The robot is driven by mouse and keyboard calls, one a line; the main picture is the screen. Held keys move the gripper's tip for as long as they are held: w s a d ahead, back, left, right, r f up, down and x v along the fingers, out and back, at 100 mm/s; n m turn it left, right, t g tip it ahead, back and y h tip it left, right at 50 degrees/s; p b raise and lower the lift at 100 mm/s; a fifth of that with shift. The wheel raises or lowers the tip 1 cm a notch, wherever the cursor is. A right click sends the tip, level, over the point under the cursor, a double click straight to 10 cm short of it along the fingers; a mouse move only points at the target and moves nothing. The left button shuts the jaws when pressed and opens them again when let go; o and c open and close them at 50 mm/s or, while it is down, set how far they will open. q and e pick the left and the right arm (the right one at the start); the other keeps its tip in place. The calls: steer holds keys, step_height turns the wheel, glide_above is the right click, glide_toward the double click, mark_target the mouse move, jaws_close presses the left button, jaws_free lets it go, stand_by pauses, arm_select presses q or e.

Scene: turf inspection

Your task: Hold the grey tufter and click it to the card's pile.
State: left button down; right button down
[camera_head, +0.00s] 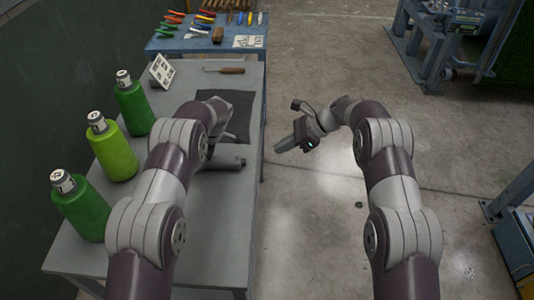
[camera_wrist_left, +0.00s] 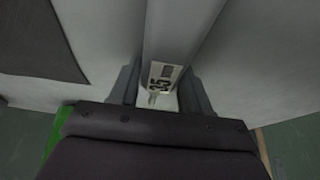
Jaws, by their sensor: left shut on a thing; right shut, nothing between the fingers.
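The grey tufter (camera_head: 224,158) shows in the head view as a grey body at the table's right side, partly behind my left arm. In the left wrist view, my left gripper (camera_wrist_left: 159,88) is shut on the grey tufter (camera_wrist_left: 180,30), with a finger on each side. A white label with printed digits shows between the fingers. My left fingertips are hard to make out in the head view. A white card (camera_head: 162,70) with dark patches stands tilted at the table's far left. My right gripper (camera_head: 284,146) is shut and empty, over the floor right of the table.
Three green bottles (camera_head: 110,145) line the table's left edge. A dark mat (camera_head: 238,98) and a wooden-handled hook tool (camera_head: 228,70) lie on the grey table (camera_head: 215,225). A blue table (camera_head: 190,45) with several tools stands behind. Metal machinery (camera_head: 440,45) is at far right; the floor between is clear.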

steer(key=shift+v, duration=1.25)
steer(key=shift+w, duration=0.1)
stand_by(1.4)
steer(key=s+a+f+m+t+y, duration=0.2)
steer(key=s+a+f+m+y, duration=0.25)
steer(key=m, duration=0.25)
steer(key=w+d+f+m+t+h, duration=0.3)
steer(key=m+t, duration=0.5)
steer(key=m, duration=0.5)
steer(key=shift+w+d+f+m+t, duration=0.3)
steer(key=shift+d+f+t, duration=0.1)
steer(key=shift+d+f, duration=0.45)
